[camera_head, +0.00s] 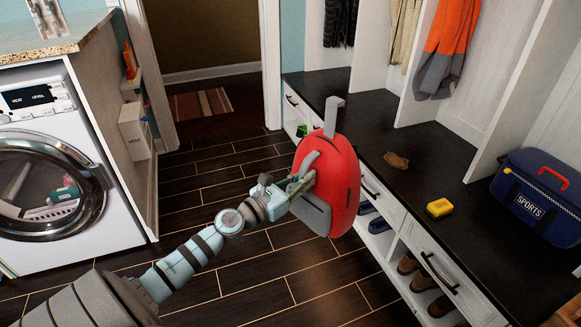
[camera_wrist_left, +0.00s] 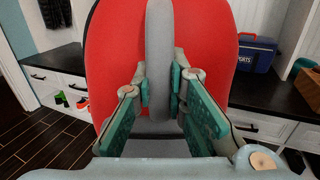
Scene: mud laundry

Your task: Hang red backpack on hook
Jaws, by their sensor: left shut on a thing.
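The red backpack (camera_head: 345,185) is upright in the air in front of the bench. It has grey straps and a grey loop (camera_head: 333,112) rising from its top. My left gripper (camera_head: 304,184) is at its strap side. In the left wrist view, the fingers of my left gripper (camera_wrist_left: 161,88) are on either side of a grey strap (camera_wrist_left: 160,45), closed on it, and the red backpack (camera_wrist_left: 112,50) fills the middle. I cannot make out a bare hook in either view. My right gripper is not in view.
The dark bench top (camera_head: 395,200) holds a blue sports bag (camera_head: 540,200), a yellow item (camera_head: 439,208) and a brown item (camera_head: 396,160). An orange and grey garment (camera_head: 447,45) hangs in a cubby. A washing machine (camera_head: 90,120) stands left. The floor between is clear.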

